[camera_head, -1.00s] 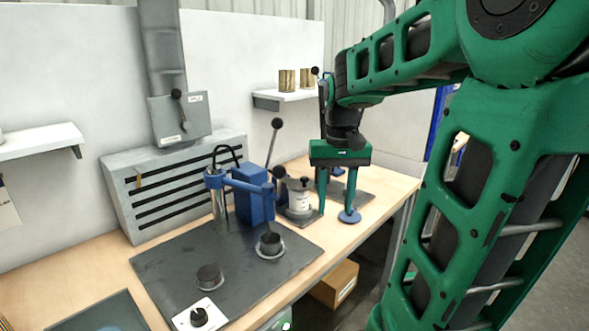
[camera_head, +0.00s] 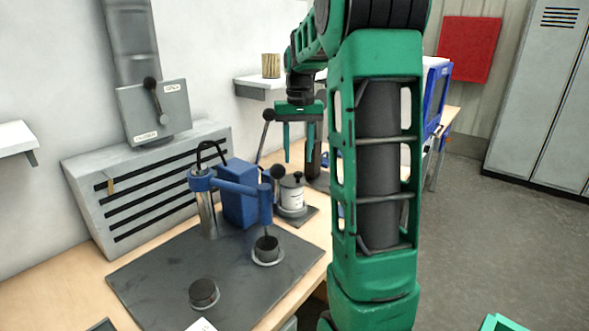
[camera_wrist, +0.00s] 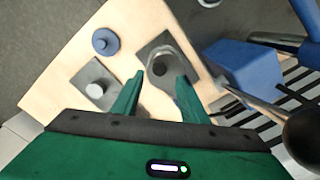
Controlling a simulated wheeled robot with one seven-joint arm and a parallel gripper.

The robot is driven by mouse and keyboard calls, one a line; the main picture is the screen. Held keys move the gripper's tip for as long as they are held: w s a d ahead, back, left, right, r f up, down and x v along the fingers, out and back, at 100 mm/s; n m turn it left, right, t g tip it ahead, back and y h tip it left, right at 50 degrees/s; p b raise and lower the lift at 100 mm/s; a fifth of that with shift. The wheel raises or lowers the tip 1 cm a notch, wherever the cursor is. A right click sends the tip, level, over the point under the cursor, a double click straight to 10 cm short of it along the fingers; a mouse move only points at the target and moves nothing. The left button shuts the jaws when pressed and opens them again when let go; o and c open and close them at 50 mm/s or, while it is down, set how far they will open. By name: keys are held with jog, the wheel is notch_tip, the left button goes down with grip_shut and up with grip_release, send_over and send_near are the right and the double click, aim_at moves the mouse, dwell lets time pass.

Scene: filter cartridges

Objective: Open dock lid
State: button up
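My gripper (camera_head: 299,150) hangs above the far part of the workbench, fingers pointing down, apart and empty. In the wrist view its fingertips (camera_wrist: 160,78) frame a grey round fitting with a dark centre (camera_wrist: 160,68) on a square plate; they appear to be above it. A canister with a white label and black top knob (camera_head: 292,193) stands on a plate beside the blue press (camera_head: 238,190). I cannot tell for certain which fitting is the dock or its lid. Another square plate with a pale round knob (camera_wrist: 96,90) lies left in the wrist view.
A black-balled lever (camera_head: 268,116) rises close to my gripper's left; its ball looms in the wrist view (camera_wrist: 303,134). A blue disc (camera_wrist: 105,42) sits on the bench. A dark mat (camera_head: 200,265) holds two dark round pieces. My arm hides the bench's right part.

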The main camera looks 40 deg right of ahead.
aim_at(298, 173)
jog(key=shift+f, duration=2.55)
grip_shut()
